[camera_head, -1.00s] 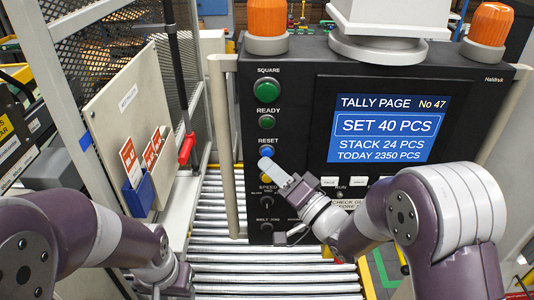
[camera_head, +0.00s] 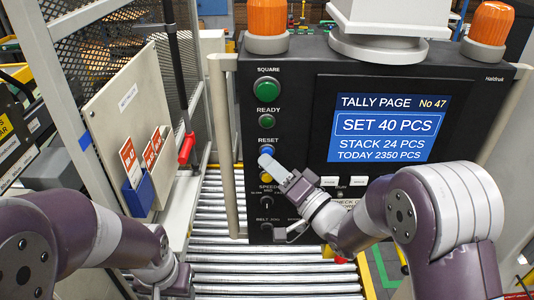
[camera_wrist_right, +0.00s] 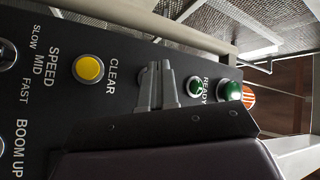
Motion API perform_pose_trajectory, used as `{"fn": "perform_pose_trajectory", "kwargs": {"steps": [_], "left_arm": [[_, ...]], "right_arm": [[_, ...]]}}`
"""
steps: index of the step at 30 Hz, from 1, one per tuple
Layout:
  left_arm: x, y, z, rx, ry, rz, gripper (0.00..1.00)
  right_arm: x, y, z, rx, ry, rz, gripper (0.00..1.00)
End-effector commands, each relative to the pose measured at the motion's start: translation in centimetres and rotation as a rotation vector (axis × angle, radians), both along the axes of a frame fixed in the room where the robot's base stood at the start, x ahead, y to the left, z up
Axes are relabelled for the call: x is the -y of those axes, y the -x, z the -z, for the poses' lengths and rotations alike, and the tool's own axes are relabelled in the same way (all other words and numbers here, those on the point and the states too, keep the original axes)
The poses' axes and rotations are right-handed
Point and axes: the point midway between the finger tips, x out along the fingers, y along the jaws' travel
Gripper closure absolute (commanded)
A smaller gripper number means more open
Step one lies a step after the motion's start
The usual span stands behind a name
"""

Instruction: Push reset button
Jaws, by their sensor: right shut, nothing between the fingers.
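The blue RESET button (camera_head: 267,151) sits on the black control panel (camera_head: 300,75), below the READY button and its own RESET label. My right gripper (camera_head: 266,161) is shut and empty, its fingertips at the lower edge of the blue button in the head view. Whether they touch it I cannot tell. In the right wrist view the shut fingers (camera_wrist_right: 160,82) lie between the yellow CLEAR button (camera_wrist_right: 89,69) and the green READY button (camera_wrist_right: 196,86), and the blue button is hidden. My left arm is at lower left; its fingers are not seen.
A green SQUARE button (camera_head: 267,90) and green READY button (camera_head: 266,122) are above RESET. Speed and jog knobs are below. The tally screen (camera_head: 390,128) is to the right. A pale upright handle (camera_head: 224,145) stands at the panel's left edge, with a roller conveyor (camera_head: 270,276) below.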

Motion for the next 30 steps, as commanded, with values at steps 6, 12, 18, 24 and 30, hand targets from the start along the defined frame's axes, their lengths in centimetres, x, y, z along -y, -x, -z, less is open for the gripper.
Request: {"fn": "perform_pose_trajectory", "kwargs": {"steps": [6,12,18,24,30], "left_arm": [[0.0,0.0,0.0,0.0,0.0,0.0,0.51],[0.0,0.01,0.04,0.0,0.0,0.0,0.51],[0.0,0.0,0.08,0.0,0.0,0.0,0.51],[0.0,0.0,0.13,0.0,0.0,0.0,0.51],[0.0,0.0,0.14,0.0,0.0,0.0,0.51]], "right_arm": [[0.0,-0.01,-0.01,0.0,0.0,0.0,1.0],[0.0,-0.19,0.02,0.0,0.0,0.0,1.0],[0.01,-0.43,0.02,0.0,0.0,0.0,1.0],[0.01,-0.68,0.0,0.001,0.001,0.0,1.0],[0.02,-0.88,-0.05,0.001,0.0,0.001,1.0]]}}
